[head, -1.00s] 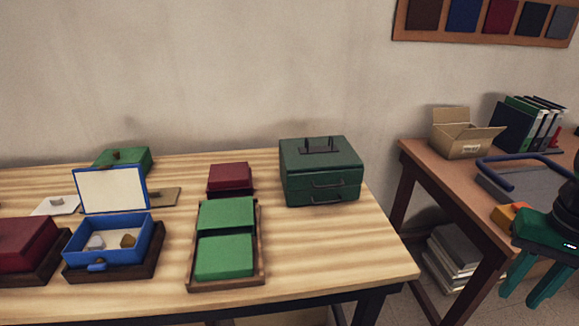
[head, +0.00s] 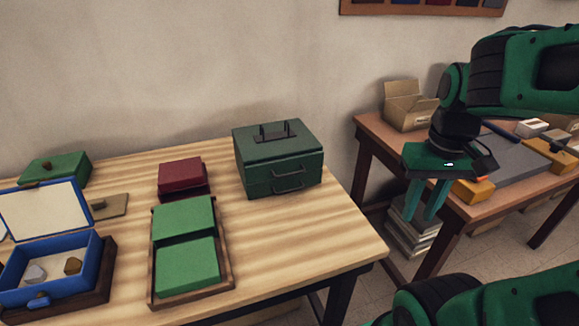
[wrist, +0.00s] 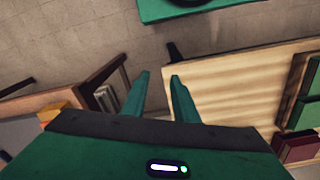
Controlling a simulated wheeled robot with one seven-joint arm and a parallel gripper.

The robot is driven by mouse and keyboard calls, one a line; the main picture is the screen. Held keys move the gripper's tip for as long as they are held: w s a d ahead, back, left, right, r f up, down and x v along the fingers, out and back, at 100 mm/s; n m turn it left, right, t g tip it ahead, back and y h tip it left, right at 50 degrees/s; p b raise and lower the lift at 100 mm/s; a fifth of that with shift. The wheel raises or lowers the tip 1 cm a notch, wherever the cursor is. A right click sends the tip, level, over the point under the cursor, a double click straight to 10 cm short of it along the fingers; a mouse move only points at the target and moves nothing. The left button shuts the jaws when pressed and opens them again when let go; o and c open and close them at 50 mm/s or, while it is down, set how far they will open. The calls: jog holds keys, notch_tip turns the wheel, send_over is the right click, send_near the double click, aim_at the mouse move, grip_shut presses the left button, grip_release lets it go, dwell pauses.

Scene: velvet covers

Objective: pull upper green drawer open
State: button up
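The dark green drawer box (head: 262,145) stands at the back right of the light wooden table in the head view. It has a black handle on its lid and two front drawers, both shut. The upper green drawer (head: 310,166) has a dark bar handle (head: 289,170); the lower one has a similar handle. My gripper (head: 426,216) hangs fingers down to the right of the table, apart from the box. Its two green fingers are spread with nothing between them, as the wrist view also shows (wrist: 158,80).
On the light wooden table (head: 330,235) are a tray with green blocks (head: 188,240), a red box (head: 181,173) and an open blue box (head: 45,265). A brown table (head: 368,135) on the right holds a cardboard box (head: 408,108). A gap separates the tables.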

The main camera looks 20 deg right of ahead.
jog(key=w+a+r+n, duration=0.2)
jog(key=w+n, duration=0.4)
jog(key=w, duration=0.2)
jog(key=n+t, duration=0.2)
jog(key=n, duration=1.4)
send_near(288, 174)
notch_tip(288, 174, down, 7)
jog(key=w, duration=0.1)
jog(key=shift+w, duration=0.3)
jog(key=shift+d, duration=0.15)
grip_shut()
jog(key=shift+w, duration=0.15)
